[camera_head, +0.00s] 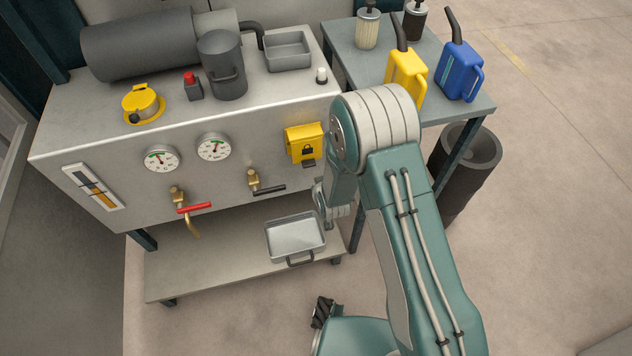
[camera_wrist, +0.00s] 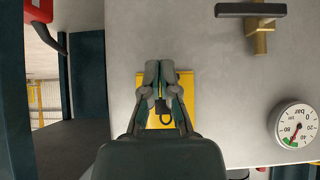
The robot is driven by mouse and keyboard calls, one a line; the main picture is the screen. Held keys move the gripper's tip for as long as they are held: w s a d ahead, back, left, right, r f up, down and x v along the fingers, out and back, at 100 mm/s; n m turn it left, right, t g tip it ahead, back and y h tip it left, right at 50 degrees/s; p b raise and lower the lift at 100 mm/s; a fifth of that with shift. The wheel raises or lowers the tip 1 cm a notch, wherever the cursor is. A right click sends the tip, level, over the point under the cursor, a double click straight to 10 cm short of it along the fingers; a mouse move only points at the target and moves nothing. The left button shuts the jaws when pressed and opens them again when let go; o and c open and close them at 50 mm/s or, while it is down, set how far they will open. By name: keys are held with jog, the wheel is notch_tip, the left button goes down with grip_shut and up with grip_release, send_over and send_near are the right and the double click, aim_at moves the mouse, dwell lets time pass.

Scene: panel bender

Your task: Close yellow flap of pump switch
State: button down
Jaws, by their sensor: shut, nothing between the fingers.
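The yellow flap (camera_head: 305,143) of the pump switch, marked with a dark padlock symbol, is on the upper right of the grey cabinet front in the head view. A small grey piece shows under its lower edge; I cannot tell the flap's exact angle. In the wrist view the yellow flap (camera_wrist: 188,86) is behind my gripper (camera_wrist: 160,66), which partly covers it. My gripper's fingers are shut and empty, in front of the flap. I cannot tell whether they touch it. In the head view my arm hides much of the gripper, below and right of the flap.
Two gauges (camera_head: 214,147), a red-handled valve (camera_head: 193,208) and a dark-handled valve (camera_head: 266,187) are left of the flap. A metal tray (camera_head: 295,238) sits on the lower shelf. A side table (camera_head: 353,48) with yellow and blue cans stands right.

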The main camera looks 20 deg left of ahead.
jog(key=s+d, duration=0.4)
jog(key=s, duration=0.3)
jog(key=shift+s, duration=0.2)
jog(key=shift+a, duration=0.1)
jog(key=shift+r, duration=0.1)
dwell(0.4)
